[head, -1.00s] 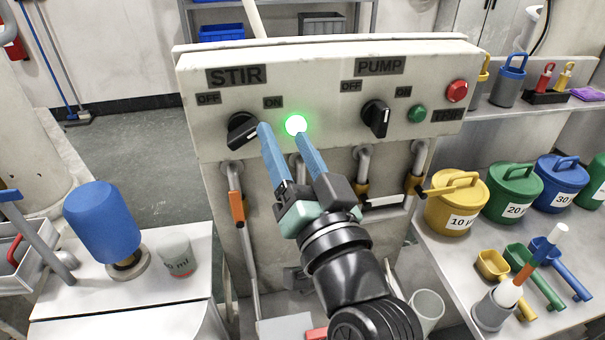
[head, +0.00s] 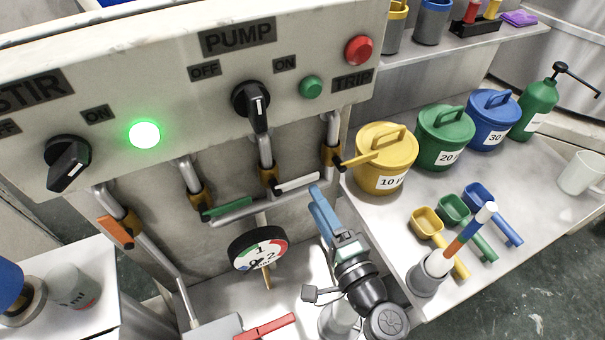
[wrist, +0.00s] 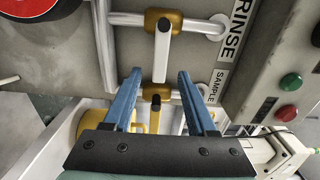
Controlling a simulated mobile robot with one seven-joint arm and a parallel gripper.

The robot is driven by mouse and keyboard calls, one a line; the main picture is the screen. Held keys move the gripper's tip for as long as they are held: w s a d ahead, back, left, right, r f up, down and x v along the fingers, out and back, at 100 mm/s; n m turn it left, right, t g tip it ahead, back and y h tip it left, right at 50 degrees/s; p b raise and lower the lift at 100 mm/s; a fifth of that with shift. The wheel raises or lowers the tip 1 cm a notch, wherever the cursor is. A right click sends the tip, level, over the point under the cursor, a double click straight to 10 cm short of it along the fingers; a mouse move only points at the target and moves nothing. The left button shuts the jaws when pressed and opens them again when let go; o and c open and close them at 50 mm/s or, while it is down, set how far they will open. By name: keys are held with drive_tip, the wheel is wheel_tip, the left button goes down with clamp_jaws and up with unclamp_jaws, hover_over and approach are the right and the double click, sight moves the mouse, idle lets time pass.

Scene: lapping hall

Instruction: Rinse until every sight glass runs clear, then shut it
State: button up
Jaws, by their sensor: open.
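The white-handled valve (head: 297,183) hangs under the PUMP switch (head: 252,104). In the wrist view its white handle (wrist: 161,55) stands across its pipe, beside the RINSE label (wrist: 237,28). My gripper (head: 317,194) is open and empty, just below and right of that handle. In the wrist view my gripper (wrist: 160,74) has its blue fingers apart, the handle's end showing between them; I cannot tell whether they touch it. The green-handled valve (head: 228,206), orange-handled valve (head: 117,232) and yellow-handled valve (head: 366,156) hang alongside. I cannot make out a sight glass.
A round gauge (head: 257,248) sits left of my gripper. A green lamp (head: 145,134) is lit beside the STIR switch (head: 68,160). A red TRIP button (head: 359,50) is above. Lidded pots, including the yellow pot (head: 386,170), and scoops fill the right bench.

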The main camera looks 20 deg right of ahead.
sight(304, 183)
drive_tip(key=w, duration=0.6)
drive_tip(key=shift+w+p, duration=0.35)
drive_tip(key=shift+w, duration=0.05)
drive_tip(key=shift+a, duration=0.1)
clamp_jaws()
idle(0.9)
